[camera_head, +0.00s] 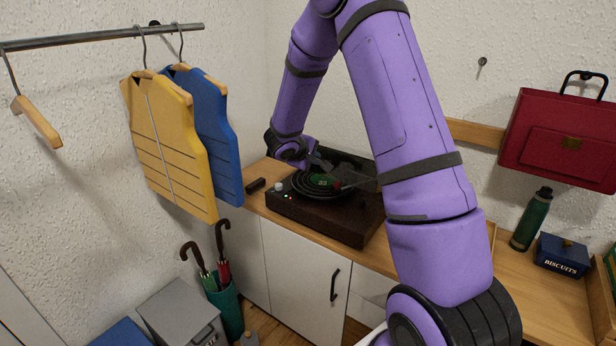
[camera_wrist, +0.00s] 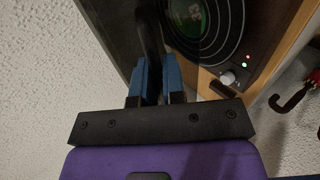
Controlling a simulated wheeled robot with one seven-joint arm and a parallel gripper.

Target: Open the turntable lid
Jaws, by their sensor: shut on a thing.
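The turntable (camera_head: 345,222) is a dark brown box on the wooden counter, with a black record (camera_head: 305,185) with a green label on it. Its smoky see-through lid (camera_head: 352,165) appears tilted up at the back; my arm hides part of it, so its exact angle is unclear. In the wrist view the dark lid (camera_wrist: 108,35) lies beyond my fingers, and the record (camera_wrist: 190,22) shows beside it. My gripper (camera_wrist: 156,78) has blue fingers shut on a black bar-like lid handle (camera_wrist: 148,30). In the head view my gripper is small and dark at the lid.
A small dark block (camera_head: 256,185) lies left of the turntable. A green bottle (camera_head: 531,220) and a blue biscuit tin (camera_head: 562,254) stand on the right. Yellow (camera_head: 168,145) and blue (camera_head: 213,125) vests hang at left. Umbrellas stand in a green holder (camera_head: 229,310) below.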

